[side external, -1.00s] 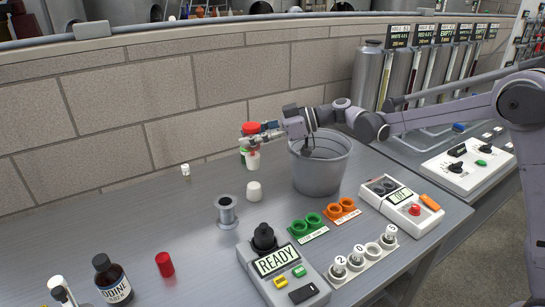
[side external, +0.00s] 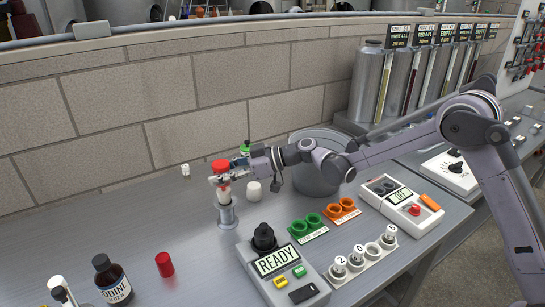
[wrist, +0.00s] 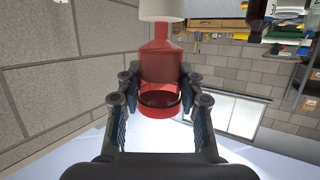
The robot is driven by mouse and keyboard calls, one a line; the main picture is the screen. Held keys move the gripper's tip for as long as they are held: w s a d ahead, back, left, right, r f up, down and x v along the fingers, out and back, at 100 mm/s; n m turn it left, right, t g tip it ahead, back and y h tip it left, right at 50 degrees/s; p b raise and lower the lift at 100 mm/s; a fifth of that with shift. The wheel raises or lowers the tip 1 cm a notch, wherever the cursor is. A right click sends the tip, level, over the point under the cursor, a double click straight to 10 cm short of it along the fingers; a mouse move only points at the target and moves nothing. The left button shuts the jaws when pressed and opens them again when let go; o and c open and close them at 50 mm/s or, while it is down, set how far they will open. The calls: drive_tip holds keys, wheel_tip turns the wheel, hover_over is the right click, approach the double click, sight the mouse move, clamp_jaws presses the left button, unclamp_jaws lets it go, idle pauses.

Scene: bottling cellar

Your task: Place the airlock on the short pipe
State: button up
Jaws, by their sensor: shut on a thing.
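The airlock (side external: 221,165) has a red top and a pale lower part. My gripper (side external: 218,181) is shut on it and holds it upright. The short pipe (side external: 227,217) is a grey metal flanged tube standing on the bench. The airlock's pale lower end is over the pipe's top in the side view; I cannot tell whether they touch. In the wrist view, the airlock's translucent red body (wrist: 160,65) is between the two fingers, with its pale end at the top edge. The pipe is not visible there.
A white cap (side external: 254,190) stands right of the pipe, and a grey bucket (side external: 317,178) stands behind my arm. A black-knobbed READY device (side external: 280,268) is in front. A red cylinder (side external: 164,264) and a brown bottle (side external: 112,279) stand front left.

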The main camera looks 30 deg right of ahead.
drive_tip(key=shift+f, duration=0.2)
drive_tip(key=o, duration=1.2)
drive_tip(key=shift+r, duration=0.1)
drive_tip(key=shift+d+r, duration=0.15)
drive_tip(key=v, duration=1.1)
drive_tip(key=shift+s+d+f+m+h, duration=0.3)
drive_tip(key=shift+s+d+m+h, duration=1.95)
drive_tip(key=shift+s, duration=2.5)
drive_tip(key=shift+s+d+f+m+h, duration=0.3)
drive_tip(key=shift+s+d+m+h, duration=1.95)
drive_tip(key=shift+s, duration=2.45)
drive_tip(key=shift+s+d+f+m+h, duration=0.3)
drive_tip(key=shift+s+d+m+h, duration=1.3)
drive_tip(key=shift+s+d, duration=2.2)
